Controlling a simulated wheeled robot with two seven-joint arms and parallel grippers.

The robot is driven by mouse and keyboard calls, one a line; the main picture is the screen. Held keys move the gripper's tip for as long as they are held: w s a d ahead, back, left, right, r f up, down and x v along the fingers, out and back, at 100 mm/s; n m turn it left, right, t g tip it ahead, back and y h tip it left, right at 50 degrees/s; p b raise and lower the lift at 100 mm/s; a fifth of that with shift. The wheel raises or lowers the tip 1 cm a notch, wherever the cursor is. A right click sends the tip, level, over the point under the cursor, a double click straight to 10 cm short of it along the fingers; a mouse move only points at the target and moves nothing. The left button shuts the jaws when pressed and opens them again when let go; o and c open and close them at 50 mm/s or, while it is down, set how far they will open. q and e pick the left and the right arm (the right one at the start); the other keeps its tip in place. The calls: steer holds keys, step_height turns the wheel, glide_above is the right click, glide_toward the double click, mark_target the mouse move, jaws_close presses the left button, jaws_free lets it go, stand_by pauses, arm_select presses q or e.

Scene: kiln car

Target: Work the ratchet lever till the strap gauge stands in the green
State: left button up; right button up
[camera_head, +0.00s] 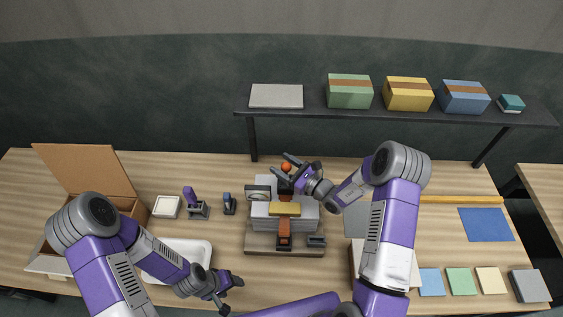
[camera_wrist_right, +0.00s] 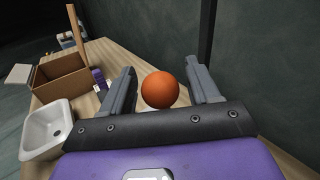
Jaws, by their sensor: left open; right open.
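The ratchet lever's orange ball knob (camera_head: 286,167) stands at the back of the kiln car load (camera_head: 270,224). My right gripper (camera_head: 288,166) is open with its fingers on either side of the knob. In the right wrist view the ball (camera_wrist_right: 160,90) sits between the spread fingers, with gaps on both sides. The lever's shaft is mostly hidden. An orange strap (camera_head: 284,228) runs down the front of the load. The strap gauge (camera_head: 258,193) stands at the load's back left; its reading is too small to tell. My left gripper (camera_head: 229,291) is open and empty near the table's front.
A white tray (camera_head: 203,250) lies left of the load, beside my left arm. An open cardboard box (camera_head: 118,196) stands farther left. A shelf (camera_head: 310,113) with several boxes runs along the back wall. Coloured squares and a blue mat (camera_head: 486,225) lie at right.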

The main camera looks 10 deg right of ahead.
steer(key=shift+w+a, duration=0.3)
steer(key=shift+w, duration=0.05)
jaws_close()
steer(key=shift+d, duration=0.1)
